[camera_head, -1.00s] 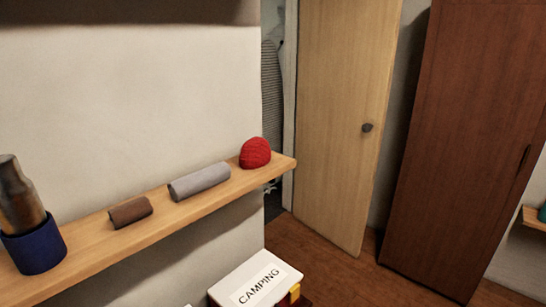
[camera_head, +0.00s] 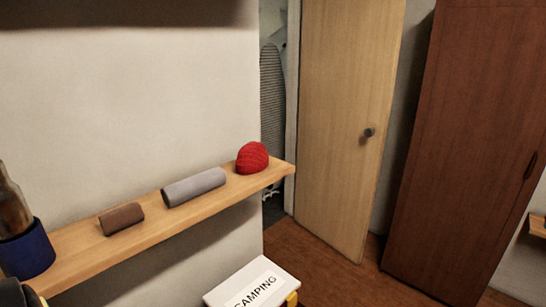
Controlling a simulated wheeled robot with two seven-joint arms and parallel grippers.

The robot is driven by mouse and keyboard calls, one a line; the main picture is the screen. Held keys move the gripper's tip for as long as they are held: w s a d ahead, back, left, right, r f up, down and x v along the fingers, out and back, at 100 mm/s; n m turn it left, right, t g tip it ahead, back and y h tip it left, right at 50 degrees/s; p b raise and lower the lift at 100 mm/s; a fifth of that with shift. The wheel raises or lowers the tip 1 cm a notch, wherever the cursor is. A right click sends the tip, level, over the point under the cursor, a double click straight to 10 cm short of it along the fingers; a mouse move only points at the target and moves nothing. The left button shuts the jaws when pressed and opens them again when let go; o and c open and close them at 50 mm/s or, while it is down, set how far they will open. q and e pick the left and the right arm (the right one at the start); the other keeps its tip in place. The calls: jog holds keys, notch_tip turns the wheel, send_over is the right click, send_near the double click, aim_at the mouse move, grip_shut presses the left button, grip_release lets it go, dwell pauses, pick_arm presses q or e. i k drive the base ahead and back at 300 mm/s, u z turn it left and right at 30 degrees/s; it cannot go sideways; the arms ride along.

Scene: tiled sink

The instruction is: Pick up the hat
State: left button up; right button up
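The red hat (camera_head: 252,158) looks like a knitted beanie. It sits upright near the right end of the wooden wall shelf (camera_head: 150,229). A dark piece with a yellow edge shows at the bottom left corner, probably part of my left arm, but no fingertips can be made out. My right gripper is not in view. Nothing touches the hat, and it is fully visible.
A grey roll (camera_head: 194,187) lies left of the hat, then a brown roll (camera_head: 121,219) and a blue pot (camera_head: 26,250). A white box (camera_head: 252,283) marked CAMPING stands below. A wooden door (camera_head: 347,130) and a brown wardrobe (camera_head: 462,150) stand right.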

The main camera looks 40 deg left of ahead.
aim_at(253, 158)
jog(key=i, duration=2.55)
jog(key=u, duration=3.45)
jog(key=i, duration=0.5)
